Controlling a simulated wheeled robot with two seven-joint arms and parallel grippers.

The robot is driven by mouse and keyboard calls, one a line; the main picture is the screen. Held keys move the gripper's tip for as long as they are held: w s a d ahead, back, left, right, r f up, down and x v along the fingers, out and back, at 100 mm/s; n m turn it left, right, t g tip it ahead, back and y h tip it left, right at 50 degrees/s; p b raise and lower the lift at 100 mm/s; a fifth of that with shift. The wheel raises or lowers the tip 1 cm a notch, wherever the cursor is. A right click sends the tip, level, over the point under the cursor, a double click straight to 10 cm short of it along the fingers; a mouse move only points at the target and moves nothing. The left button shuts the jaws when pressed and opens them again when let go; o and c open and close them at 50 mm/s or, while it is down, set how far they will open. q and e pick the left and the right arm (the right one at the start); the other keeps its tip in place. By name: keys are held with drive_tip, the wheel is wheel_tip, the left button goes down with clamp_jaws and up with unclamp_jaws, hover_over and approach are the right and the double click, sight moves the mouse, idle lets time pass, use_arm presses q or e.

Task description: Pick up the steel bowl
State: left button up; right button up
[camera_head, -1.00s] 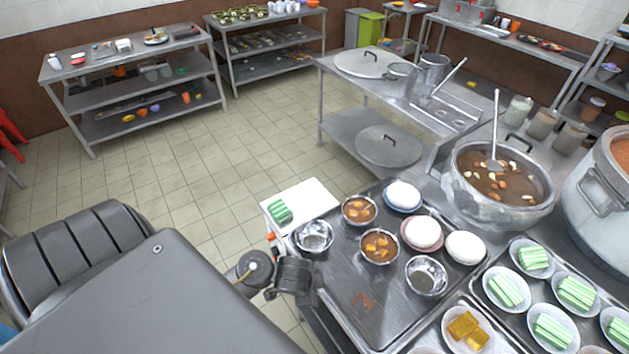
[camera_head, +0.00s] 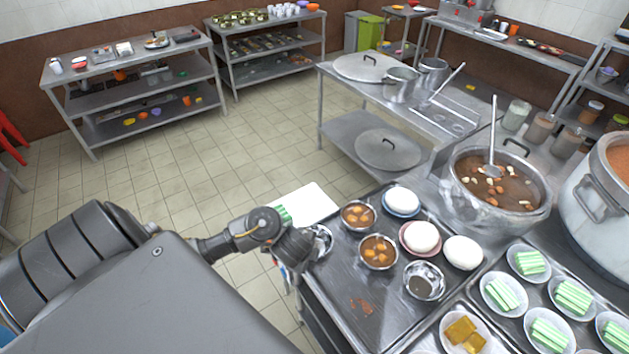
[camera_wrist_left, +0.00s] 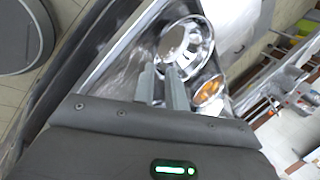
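An empty steel bowl (camera_head: 324,238) stands at the left edge of the metal tray, partly hidden by my left arm in the head view. In the left wrist view the shiny bowl (camera_wrist_left: 186,45) lies just beyond my left gripper's fingertips. My left gripper (camera_wrist_left: 160,76) has its two fingers apart, with nothing visible between them. Whether a fingertip touches the bowl I cannot tell. A second empty steel bowl (camera_head: 424,281) stands farther right on the same tray. My right gripper is not in view.
Two bowls of orange food (camera_head: 358,215) (camera_head: 378,252) stand close beside the nearer steel bowl. White domed items on plates (camera_head: 420,237) stand farther right. A white board (camera_head: 308,203) lies behind the bowl. A stockpot (camera_head: 500,190) with a ladle stands at the right.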

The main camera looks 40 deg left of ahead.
use_arm(q)
drive_tip(key=shift+a+f, duration=0.35)
drive_tip(key=shift+f, duration=0.15)
drive_tip(key=shift+b+x, duration=0.8)
drive_tip(key=shift+b, duration=0.05)
drive_tip(key=shift+f+b, duration=0.3)
drive_tip(key=shift+f, duration=0.1)
drive_tip(key=shift+w+f, duration=0.1)
drive_tip(key=shift+w, duration=0.2)
drive_tip(key=b+x, duration=0.2)
drive_tip(key=x, duration=0.1)
drive_tip(key=b+x, duration=0.1)
drive_tip(key=shift+s+a+f+b, duration=0.2)
drive_tip(key=shift+s+f+b, duration=0.05)
drive_tip(key=shift+b, duration=0.1)
drive_tip(key=shift+w+f, duration=0.3)
drive_tip(key=shift+f, duration=0.05)
drive_tip(key=shift+r, duration=0.1)
drive_tip(key=shift+s, duration=0.1)
clamp_jaws()
